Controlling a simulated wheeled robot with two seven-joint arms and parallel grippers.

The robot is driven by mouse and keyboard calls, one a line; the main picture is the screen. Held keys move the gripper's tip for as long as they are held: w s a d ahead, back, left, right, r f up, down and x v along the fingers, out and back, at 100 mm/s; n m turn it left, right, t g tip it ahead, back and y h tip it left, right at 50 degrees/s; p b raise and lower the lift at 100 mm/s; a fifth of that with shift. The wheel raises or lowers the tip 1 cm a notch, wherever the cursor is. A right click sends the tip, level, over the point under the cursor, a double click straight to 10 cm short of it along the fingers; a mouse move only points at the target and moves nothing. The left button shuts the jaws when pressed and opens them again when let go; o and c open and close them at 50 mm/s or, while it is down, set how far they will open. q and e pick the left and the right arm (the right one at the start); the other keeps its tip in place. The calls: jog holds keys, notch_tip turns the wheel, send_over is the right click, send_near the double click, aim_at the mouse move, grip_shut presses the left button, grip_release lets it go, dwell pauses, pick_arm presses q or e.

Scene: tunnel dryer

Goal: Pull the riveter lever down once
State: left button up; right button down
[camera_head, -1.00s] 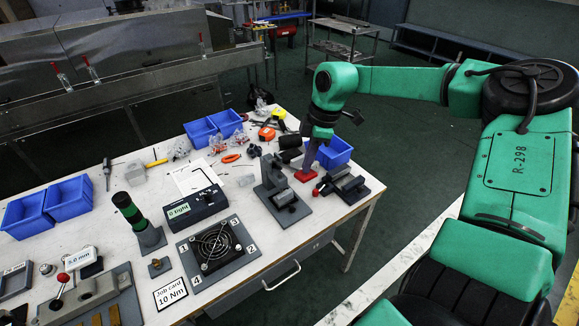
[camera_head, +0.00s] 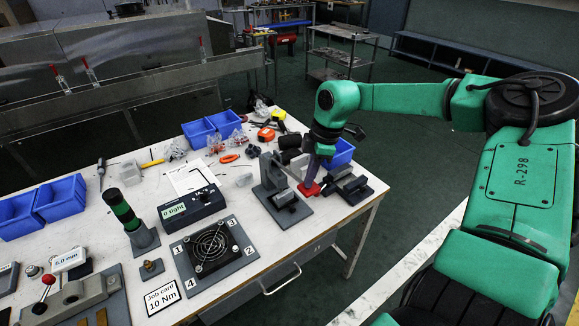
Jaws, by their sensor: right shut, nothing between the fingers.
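The riveter (camera_head: 284,206), as far as I can tell, is the grey stand with an upright post near the table's right front corner. A pale bar, apparently its lever (camera_head: 288,171), slopes down to the right from the post toward my gripper. My right gripper (camera_head: 309,187) is shut, pointing down, close beside the riveter. Red shows at its tip; I cannot tell whether this is a fingertip or a knob. Whether it touches the lever is hidden. My left gripper is not in view.
A dark clamp-like fixture (camera_head: 347,187) stands just right of my gripper, with a blue bin (camera_head: 340,153) behind. A fan on a plate (camera_head: 213,251), a digital meter (camera_head: 191,208) and a black-green cylinder (camera_head: 124,212) stand to the left. Another red-knobbed lever (camera_head: 47,280) is at lower left.

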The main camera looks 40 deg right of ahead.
jog(key=shift+s+f+b, duration=0.1)
jog(key=shift+f+b, duration=0.25)
jog(key=shift+f, duration=0.35)
notch_tip(320, 180, down, 4)
jog(key=b, duration=0.4)
jog(key=shift+f, duration=0.1)
notch_tip(320, 180, up, 12)
jog(key=p, duration=0.7)
jog(key=shift+p, duration=0.4)
dwell(0.8)
